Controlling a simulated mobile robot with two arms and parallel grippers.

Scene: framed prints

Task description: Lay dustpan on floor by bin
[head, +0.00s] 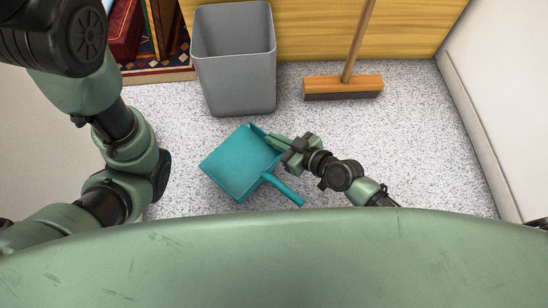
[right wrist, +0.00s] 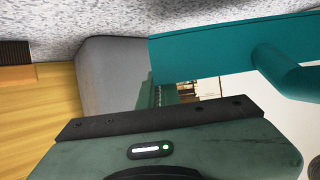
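The teal dustpan (head: 238,165) is in front of the grey bin (head: 235,60), its handle pointing to the lower right. I cannot tell whether it touches the floor or hangs just above it. My right gripper (head: 276,142) is at the dustpan's right side wall and appears shut on it. In the right wrist view the dustpan's teal wall (right wrist: 220,52) and handle cross the upper right, partly hiding a green finger; the bin (right wrist: 108,72) shows behind. My left arm is at the left of the head view; its gripper is out of view.
A broom (head: 343,87) with a wooden head stands right of the bin against a wooden panel (head: 410,30). A white wall (head: 500,90) bounds the right. Speckled floor (head: 430,140) is clear at centre right.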

